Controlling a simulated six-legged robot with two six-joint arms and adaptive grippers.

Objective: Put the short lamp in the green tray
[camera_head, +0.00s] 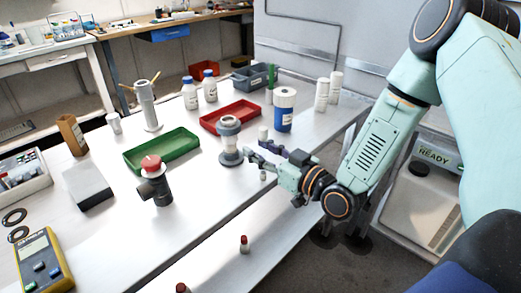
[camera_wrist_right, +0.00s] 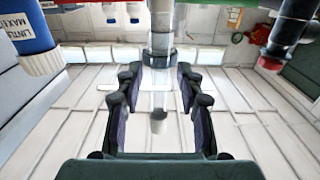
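My right gripper (camera_head: 262,148) reaches left over the white table. It also shows in the wrist view (camera_wrist_right: 157,72), with its two dark fingers apart. A slim upright clear tube with a pale end (camera_wrist_right: 158,122), which looks like the short lamp, stands in line with the finger gap, with room on both sides. In the head view its pale top (camera_head: 263,133) shows behind the fingers, which hide its middle; I cannot tell how deep it sits between them. The green tray (camera_head: 163,152) lies farther left and looks empty. My left gripper is out of view.
A grey stepped fitting (camera_head: 230,140) stands just left of my right gripper. A blue-labelled bottle (camera_head: 284,110) stands behind it, and a red tray (camera_head: 231,116) lies behind the grey fitting. A black valve with a red knob (camera_head: 157,184) stands in front of the green tray.

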